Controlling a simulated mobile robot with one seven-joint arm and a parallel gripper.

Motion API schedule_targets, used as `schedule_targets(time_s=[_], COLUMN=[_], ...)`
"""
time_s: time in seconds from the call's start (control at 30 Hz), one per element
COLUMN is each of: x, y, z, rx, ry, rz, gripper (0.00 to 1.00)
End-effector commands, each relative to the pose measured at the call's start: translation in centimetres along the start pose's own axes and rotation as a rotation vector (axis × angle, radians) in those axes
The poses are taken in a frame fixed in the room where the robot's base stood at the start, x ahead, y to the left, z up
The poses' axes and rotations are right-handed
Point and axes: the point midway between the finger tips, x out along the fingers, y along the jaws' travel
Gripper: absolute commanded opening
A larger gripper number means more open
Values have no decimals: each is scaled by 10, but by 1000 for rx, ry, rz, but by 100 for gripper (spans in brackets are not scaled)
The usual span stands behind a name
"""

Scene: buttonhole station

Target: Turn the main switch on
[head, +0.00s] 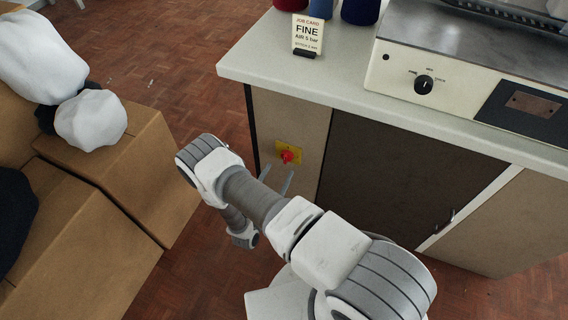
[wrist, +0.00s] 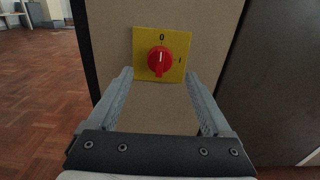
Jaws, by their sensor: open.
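The main switch is a red rotary knob (wrist: 159,61) on a yellow square plate (wrist: 177,41), marked 0 at the top and I at the right. The knob's white line points up at the 0. In the head view the red knob (head: 287,156) sits on the cabinet's front panel, near its left edge. My gripper (wrist: 160,78) is open, its two fingers apart on either side of the plate's lower part in the wrist view. Nothing is between the fingers but the view of the panel and knob. In the head view the fingertips (head: 278,174) show just below the switch, partly behind my arm.
The cabinet's worktop (head: 262,62) carries a job card (head: 308,36) reading FINE, thread cones (head: 360,8) and a machine with a black dial (head: 424,85). Cardboard boxes (head: 150,175) with white bundles stand at the left. Open wood floor lies between boxes and cabinet.

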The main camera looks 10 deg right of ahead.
Motion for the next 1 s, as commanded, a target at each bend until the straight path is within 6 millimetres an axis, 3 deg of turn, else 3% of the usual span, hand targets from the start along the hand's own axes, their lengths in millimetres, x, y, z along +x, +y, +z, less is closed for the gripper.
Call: schedule_targets(time_s=[0.1, 0.3, 0.7, 1.0], x=[24, 48, 55, 55], y=[-1, 0, 0, 0], z=[-2, -1, 0, 0], rx=[2, 1, 0, 0], ry=[-1, 0, 0, 0], rz=[-4, -1, 0, 0], gripper=[84, 84, 84, 30])
